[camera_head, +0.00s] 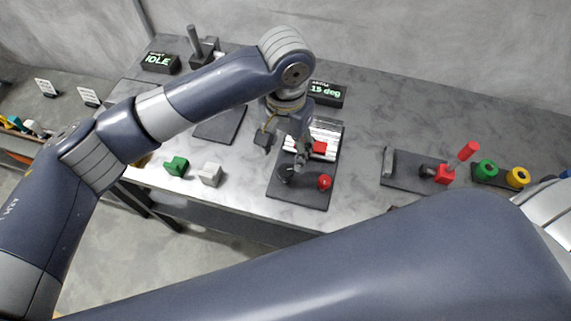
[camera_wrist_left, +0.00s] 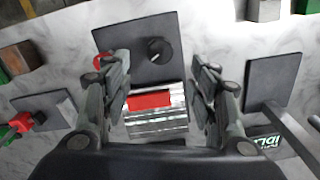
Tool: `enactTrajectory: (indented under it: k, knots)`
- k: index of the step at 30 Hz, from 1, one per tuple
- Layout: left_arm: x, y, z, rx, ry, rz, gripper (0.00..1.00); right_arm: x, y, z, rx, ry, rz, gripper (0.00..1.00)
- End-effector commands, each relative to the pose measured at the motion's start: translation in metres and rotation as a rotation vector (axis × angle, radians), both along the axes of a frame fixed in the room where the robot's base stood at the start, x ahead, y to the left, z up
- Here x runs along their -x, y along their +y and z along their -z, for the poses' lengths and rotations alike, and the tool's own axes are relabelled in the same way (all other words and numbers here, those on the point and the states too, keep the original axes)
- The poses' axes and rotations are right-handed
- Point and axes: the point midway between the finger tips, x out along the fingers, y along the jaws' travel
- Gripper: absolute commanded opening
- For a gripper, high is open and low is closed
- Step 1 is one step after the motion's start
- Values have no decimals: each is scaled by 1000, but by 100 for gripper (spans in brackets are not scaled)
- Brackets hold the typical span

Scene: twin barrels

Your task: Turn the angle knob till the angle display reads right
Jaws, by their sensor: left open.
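The angle display (camera_head: 326,92) is a small black box at the back of the table and reads 15 deg in green; any characters before the 15 are hard to make out. The black round angle knob (camera_head: 286,173) sits on a dark plate (camera_head: 293,195); it also shows in the left wrist view (camera_wrist_left: 158,50) with a light mark on top. My left gripper (camera_head: 282,150) is open and empty above this plate, pointing down. In the left wrist view its fingers (camera_wrist_left: 164,66) are spread wide, with the knob beyond and between the tips, apart from them. My right gripper is out of view.
On the same plate are a red ball (camera_head: 324,182) and a red block (camera_head: 319,148) on a ridged pale piece. An IDLE display (camera_head: 160,62) stands back left. Green (camera_head: 176,166) and grey (camera_head: 210,174) blocks lie left. A red-handled lever (camera_head: 458,160) stands right.

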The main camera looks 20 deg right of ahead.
Motion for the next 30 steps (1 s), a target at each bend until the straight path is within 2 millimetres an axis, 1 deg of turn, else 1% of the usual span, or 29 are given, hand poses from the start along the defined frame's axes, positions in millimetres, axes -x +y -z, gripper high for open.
enactTrajectory:
  k: [1,6,12,15,18,26,27,29,30]
  knots:
    - [1,1,8,-4,3,-1,55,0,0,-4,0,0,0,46]
    - [0,1,42,-2,3,-2,55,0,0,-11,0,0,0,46]
    - [0,0,72,1,2,0,55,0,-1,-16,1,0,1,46]
    - [0,0,81,1,1,0,55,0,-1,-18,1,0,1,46]
    - [0,0,86,2,-1,1,55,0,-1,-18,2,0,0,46]
    - [0,0,87,2,-1,1,55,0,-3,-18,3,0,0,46]
    - [0,0,87,2,-1,1,45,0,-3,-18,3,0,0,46]
    - [0,0,87,2,-1,1,32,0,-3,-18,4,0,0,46]
    - [0,0,87,2,-1,1,23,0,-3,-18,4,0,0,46]
